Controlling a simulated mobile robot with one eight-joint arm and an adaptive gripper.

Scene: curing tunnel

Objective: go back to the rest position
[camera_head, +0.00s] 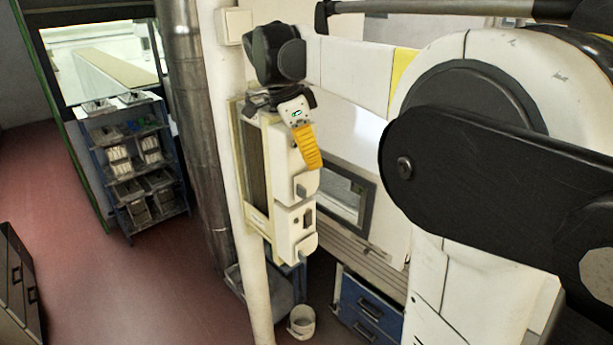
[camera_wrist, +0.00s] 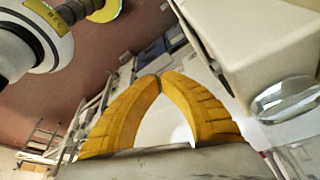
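My gripper (camera_head: 307,150) has two ribbed yellow fingers and points downward near the middle of the head view. It hangs in front of a white wall unit (camera_head: 283,150) on a pale post. In the wrist view the fingertips of my gripper (camera_wrist: 160,77) meet, with nothing visible between them, so it is shut and empty. A white box-like housing with a metal handle (camera_wrist: 286,98) is close on the right of the wrist view. I cannot tell whether the fingers touch the wall unit.
A silver duct (camera_head: 190,120) and a pale post (camera_head: 248,220) stand left of my gripper. A rack with bins (camera_head: 135,165) stands at the left. Blue drawers (camera_head: 368,308) and a white bucket (camera_head: 301,321) are low down. Red floor at left is open.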

